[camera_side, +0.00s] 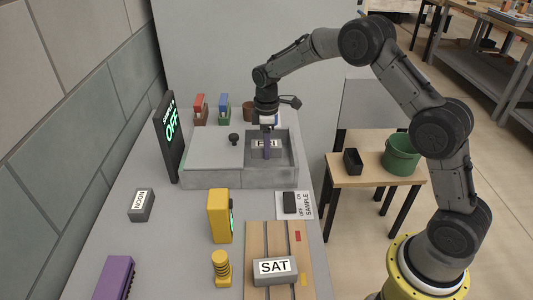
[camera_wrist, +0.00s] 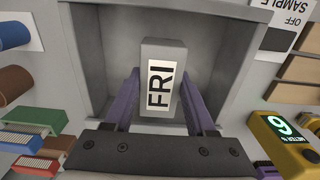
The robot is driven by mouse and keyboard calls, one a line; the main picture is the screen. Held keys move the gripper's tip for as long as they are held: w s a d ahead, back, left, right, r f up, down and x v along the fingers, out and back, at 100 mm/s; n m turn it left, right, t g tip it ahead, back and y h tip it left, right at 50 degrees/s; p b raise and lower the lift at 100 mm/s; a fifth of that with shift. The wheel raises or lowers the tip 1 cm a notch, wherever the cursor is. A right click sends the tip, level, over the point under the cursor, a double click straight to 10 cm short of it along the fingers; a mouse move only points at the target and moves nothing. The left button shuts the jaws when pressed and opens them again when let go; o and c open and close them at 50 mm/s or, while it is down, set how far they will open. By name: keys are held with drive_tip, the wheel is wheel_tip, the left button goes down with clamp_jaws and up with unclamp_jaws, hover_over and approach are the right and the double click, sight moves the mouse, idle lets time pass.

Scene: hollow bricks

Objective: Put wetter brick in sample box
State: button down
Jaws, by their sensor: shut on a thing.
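The grey box (camera_side: 215,180) has an open compartment on its right and a knobbed cover over its left part. It also shows in the wrist view (camera_wrist: 90,50). My gripper (camera_side: 267,150) reaches down into the open compartment. Its purple fingers (camera_wrist: 158,95) are shut on the sides of a grey brick labelled FRI (camera_wrist: 160,110), inside the compartment walls. I cannot tell whether the brick touches the floor. Another grey brick labelled SAT (camera_side: 275,272) lies on the wooden slatted board (camera_side: 262,235) in front. Nothing visible on the bricks shows which is wetter.
A yellow meter (camera_side: 219,215) stands before the box; its display shows one digit in the wrist view. A black sign (camera_side: 170,135) reads OFF in green. A SAMPLE switch (camera_side: 290,203) lies right of it. Coloured brushes (camera_side: 200,110) stand behind.

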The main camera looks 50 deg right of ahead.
drive_tip(key=shift+f, duration=1.6)
drive_tip(key=shift+f, duration=0.1)
drive_tip(key=shift+c, duration=1.1)
unclamp_jaws()
drive_tip(key=shift+f, duration=0.1)
